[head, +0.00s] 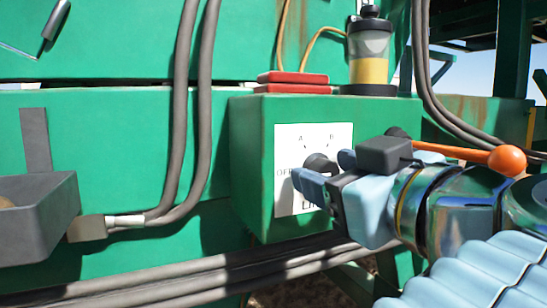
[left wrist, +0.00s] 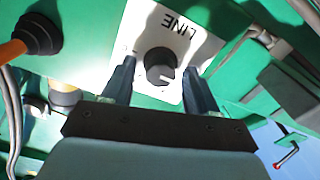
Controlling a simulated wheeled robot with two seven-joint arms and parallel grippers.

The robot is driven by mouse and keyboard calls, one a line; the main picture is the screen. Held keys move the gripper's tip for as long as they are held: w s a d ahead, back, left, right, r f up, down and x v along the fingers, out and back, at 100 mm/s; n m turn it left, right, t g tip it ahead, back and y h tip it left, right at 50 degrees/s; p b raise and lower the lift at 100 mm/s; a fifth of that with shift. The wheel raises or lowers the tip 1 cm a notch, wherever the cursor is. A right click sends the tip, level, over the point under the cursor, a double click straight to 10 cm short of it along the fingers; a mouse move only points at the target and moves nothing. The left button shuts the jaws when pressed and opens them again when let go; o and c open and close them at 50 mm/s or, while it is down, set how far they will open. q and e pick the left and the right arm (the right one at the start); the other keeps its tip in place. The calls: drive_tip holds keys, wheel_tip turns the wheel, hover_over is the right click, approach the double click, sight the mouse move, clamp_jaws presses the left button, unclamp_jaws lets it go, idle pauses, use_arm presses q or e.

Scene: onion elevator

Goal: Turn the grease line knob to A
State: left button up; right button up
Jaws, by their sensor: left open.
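The grease line knob (head: 317,163) is a dark round knob on a white plate (head: 290,205) on the front of a green box. The plate has A, B and OFF marks, partly covered by my gripper. My left gripper (head: 324,172) is open, its two blue fingers on either side of the knob. In the left wrist view the knob (left wrist: 159,62) lies between the separated fingertips of my gripper (left wrist: 160,68). A gap shows beside the knob; contact cannot be told. Its white mark points to the lower right there, with the plate upside down.
An orange-ended lever (head: 505,160) sticks out at the right, close above my arm. A grease reservoir (head: 369,65) and red blocks (head: 292,82) stand on the green box (head: 250,150). Thick hoses (head: 195,130) and a grey tray (head: 40,225) are at the left.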

use_arm(q)
drive_tip(key=shift+w, duration=0.25)
use_arm(e)
drive_tip(key=shift+w+a, duration=0.15)
drive_tip(key=shift+w, duration=0.2)
use_arm(q)
drive_tip(key=shift+c, duration=0.4)
drive_tip(key=c, duration=0.9)
drive_tip(key=shift+c, duration=0.3)
